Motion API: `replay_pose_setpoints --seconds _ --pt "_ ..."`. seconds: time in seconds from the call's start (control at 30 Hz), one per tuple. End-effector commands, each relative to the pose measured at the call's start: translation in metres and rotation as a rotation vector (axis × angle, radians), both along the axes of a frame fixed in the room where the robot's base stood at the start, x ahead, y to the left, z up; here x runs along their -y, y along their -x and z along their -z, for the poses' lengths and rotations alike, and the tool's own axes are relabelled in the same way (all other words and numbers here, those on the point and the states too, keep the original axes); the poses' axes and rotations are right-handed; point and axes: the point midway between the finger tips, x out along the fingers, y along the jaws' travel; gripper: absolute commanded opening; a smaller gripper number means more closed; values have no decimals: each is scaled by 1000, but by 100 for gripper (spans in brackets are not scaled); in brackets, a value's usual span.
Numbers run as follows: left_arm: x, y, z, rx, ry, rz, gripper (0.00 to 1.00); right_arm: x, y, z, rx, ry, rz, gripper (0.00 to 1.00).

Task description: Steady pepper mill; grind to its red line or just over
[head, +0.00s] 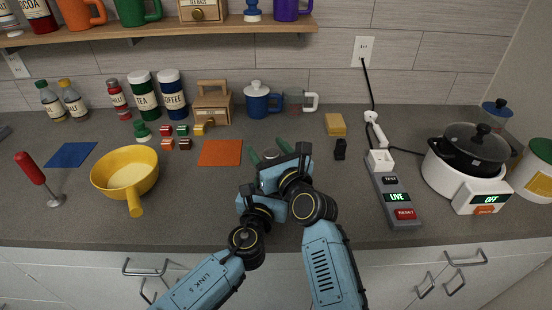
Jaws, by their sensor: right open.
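My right gripper (269,149) is over the middle of the counter, pointing away from me. Its two green fingers are spread apart. A small grey rounded thing (271,154) shows between them; it may be the pepper mill, but most of it is hidden behind my gripper and I see no red line. I cannot tell whether the fingers touch it. My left gripper (262,206) is just in front of and below the right one, close against it. Its fingers are hidden, so its opening and contact do not show.
An orange mat (220,152) lies left of the grippers, a yellow pan (125,176) further left. A blue mug (260,102) stands behind.

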Motion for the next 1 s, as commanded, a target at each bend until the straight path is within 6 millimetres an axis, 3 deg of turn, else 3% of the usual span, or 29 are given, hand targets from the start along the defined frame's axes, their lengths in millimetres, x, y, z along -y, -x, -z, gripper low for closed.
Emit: replay_pose_setpoints --seconds 0.6,0.8,1.0 --pt "-1 0 1 -2 -1 -3 20 44 91 1 -1 0 1 59" --pt "-1 0 1 -2 -1 -3 20 51 104 0 0 1 0 59" --pt "-1 0 1 -1 -1 -3 20 51 106 0 0 0 -1 59"
